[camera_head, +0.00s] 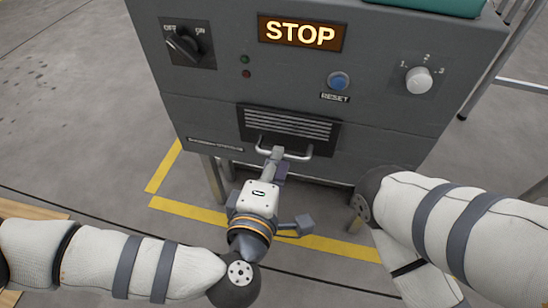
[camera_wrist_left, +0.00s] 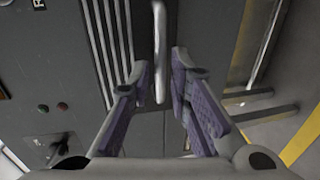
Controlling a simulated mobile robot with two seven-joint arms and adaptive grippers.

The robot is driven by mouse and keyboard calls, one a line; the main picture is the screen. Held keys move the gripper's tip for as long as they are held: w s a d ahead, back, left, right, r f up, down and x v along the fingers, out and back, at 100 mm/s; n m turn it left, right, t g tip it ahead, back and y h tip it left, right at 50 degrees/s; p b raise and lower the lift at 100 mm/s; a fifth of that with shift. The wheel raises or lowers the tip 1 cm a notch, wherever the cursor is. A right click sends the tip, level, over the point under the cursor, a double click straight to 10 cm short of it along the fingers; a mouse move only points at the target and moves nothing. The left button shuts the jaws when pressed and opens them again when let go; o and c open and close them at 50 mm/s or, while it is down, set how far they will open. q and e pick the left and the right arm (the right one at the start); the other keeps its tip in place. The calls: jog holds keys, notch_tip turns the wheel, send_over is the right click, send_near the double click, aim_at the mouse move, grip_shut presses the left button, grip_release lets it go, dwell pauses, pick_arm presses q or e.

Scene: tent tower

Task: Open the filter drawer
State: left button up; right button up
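The filter drawer (camera_head: 290,125) is the slatted dark panel in the front of the grey machine, and it looks flush with that front. Its silver bar handle (camera_head: 298,155) sticks out below the slats. My left gripper (camera_head: 279,160) is at the handle's left half. In the left wrist view, its two purple-padded fingers are apart, with the handle (camera_wrist_left: 160,45) lined up between their tips. A gap shows on each side of the bar, and I cannot tell how deep it sits between the pads. My right arm shows at the right, but its gripper is not visible.
The machine front also carries an OFF/ON switch (camera_head: 184,43), a lit STOP sign (camera_head: 301,33), a blue RESET button (camera_head: 338,81) and a white dial (camera_head: 419,80). Yellow tape (camera_head: 190,210) marks the floor. The floor below the drawer is open, between the machine's legs.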

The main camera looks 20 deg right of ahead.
pick_arm(q)
jog(key=shift+b+x, duration=0.35)
jog(key=shift+x, duration=1.2)
pick_arm(e)
jog(key=shift+s+f, duration=0.25)
jog(key=shift+f, duration=0.15)
pick_arm(q)
jog(key=shift+c, duration=0.5)
grip_shut()
jog(key=shift+s+a, duration=0.1)
